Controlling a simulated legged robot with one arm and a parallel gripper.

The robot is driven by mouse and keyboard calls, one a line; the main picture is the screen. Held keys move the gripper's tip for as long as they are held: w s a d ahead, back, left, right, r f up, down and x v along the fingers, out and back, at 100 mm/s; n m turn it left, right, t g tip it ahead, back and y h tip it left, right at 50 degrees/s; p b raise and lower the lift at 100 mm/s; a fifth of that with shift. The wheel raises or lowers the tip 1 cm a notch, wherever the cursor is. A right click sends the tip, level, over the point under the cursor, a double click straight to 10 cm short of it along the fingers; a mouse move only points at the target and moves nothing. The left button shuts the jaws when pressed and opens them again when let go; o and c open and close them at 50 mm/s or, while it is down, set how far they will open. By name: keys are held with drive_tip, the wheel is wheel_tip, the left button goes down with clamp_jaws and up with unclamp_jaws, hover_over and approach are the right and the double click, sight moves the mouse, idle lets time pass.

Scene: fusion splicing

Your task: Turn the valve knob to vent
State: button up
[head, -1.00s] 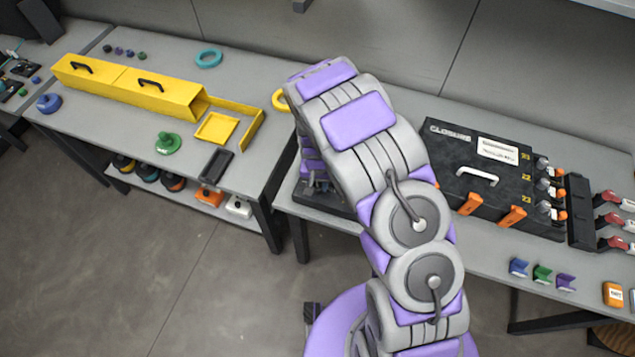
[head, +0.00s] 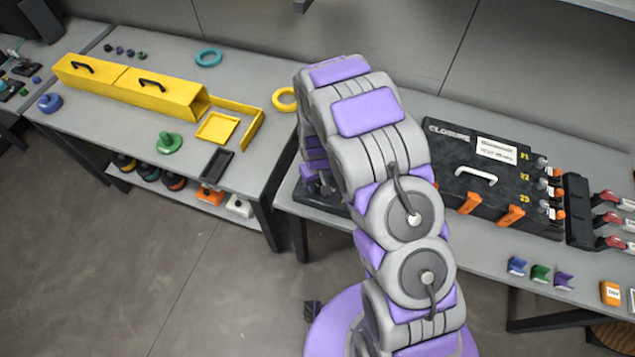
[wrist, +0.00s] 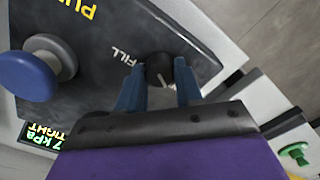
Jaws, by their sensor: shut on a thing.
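In the wrist view, a small dark valve knob (wrist: 158,66) with a white pointer line stands on a black panel (wrist: 100,75). The pointer slants away from that word. My gripper (wrist: 158,84) has its two blue fingers on either side of the knob and is shut on it. No vent label can be read. In the head view, my arm hides the gripper and the knob, and only an edge of the dark panel (head: 330,200) shows.
A large blue knob (wrist: 35,75) stands on the same panel, near a display (wrist: 42,138) reading 7 kPa TIGHT. In the head view, a black closure case (head: 480,185) lies right of my arm, and a yellow duct (head: 130,85) lies on the left table.

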sight(317, 185)
drive_tip(key=shift+w+r, duration=0.1)
drive_tip(key=shift+w, duration=0.05)
drive_tip(key=o, duration=1)
drive_tip(key=shift+a, duration=0.1)
drive_tip(key=shift+o, duration=0.2)
wheel_tip(317, 185, up, 17)
drive_tip(key=p, duration=0.1)
drive_tip(key=shift+r, duration=0.1)
drive_tip(key=s+d+r+m+b, duration=0.1)
drive_tip(key=s+d+r, duration=0.4)
drive_tip(key=s+r, duration=0.15)
drive_tip(key=s+d+r+m+b, duration=0.1)
drive_tip(key=s+d+r+m, duration=0.1)
drive_tip(key=s+d+r, duration=0.4)
drive_tip(key=s+d+r+m+g, duration=0.1)
drive_tip(key=s, duration=0.9)
drive_tip(key=s+d+r+m+b, duration=0.1)
drive_tip(key=s+d, duration=0.1)
drive_tip(key=s, duration=0.8)
drive_tip(key=shift+g, duration=0.4)
